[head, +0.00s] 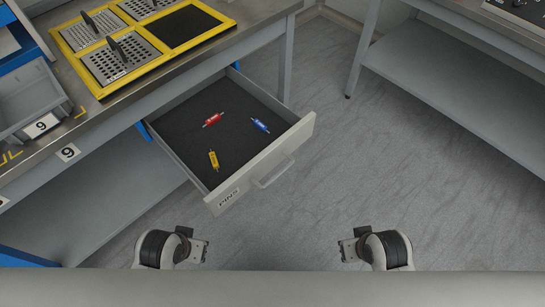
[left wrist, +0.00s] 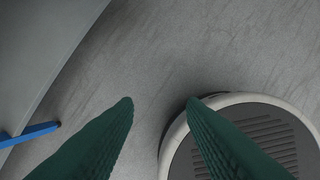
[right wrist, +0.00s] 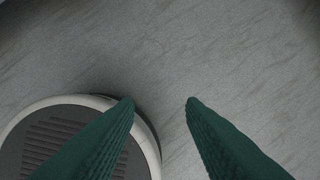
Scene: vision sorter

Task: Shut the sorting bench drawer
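The sorting bench drawer (head: 235,192) stands pulled well out of the bench in the head view. Its pale front is labelled PINS and carries a bar handle (head: 273,173). A red pin (head: 213,119), a blue pin (head: 260,125) and a yellow pin (head: 213,160) lie apart on its dark floor. My left gripper (left wrist: 160,102) is open and empty, with bare floor between its green fingers. My right gripper (right wrist: 160,102) is also open and empty. In the head view both arms are at the bottom, nearer me than the drawer front and not touching it.
The steel bench (head: 110,122) carries a yellow-framed tray set (head: 84,85) and a grey bin (head: 35,98). A lower shelf (head: 110,195) runs under the bench. Another grey table (head: 470,101) stands at the upper right. The floor right of the drawer is clear.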

